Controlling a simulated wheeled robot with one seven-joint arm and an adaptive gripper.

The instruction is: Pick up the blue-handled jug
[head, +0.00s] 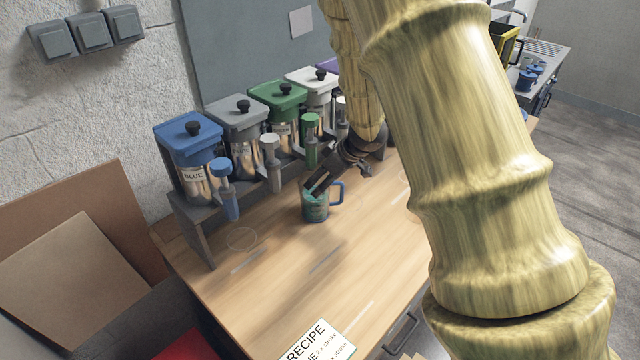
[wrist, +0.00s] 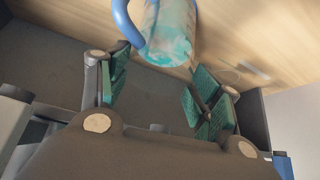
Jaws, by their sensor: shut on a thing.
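The jug (head: 316,210) has a marbled teal body and a blue handle on its right side in the head view. It is upright at the middle of the wooden worktop, in front of the dispensers. I cannot tell whether its base touches the wood. In the wrist view, the jug (wrist: 171,32) is at the top, beyond the green pads of my gripper (wrist: 163,80), with the blue handle to the left. The exact contact is hidden.
A rack (head: 196,222) at the back holds several dispensers, including a blue one (head: 188,160) and a green one (head: 279,112). A recipe card (head: 318,340) lies at the front edge. The worktop (head: 265,280) between is clear. Cardboard (head: 75,265) leans at the left.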

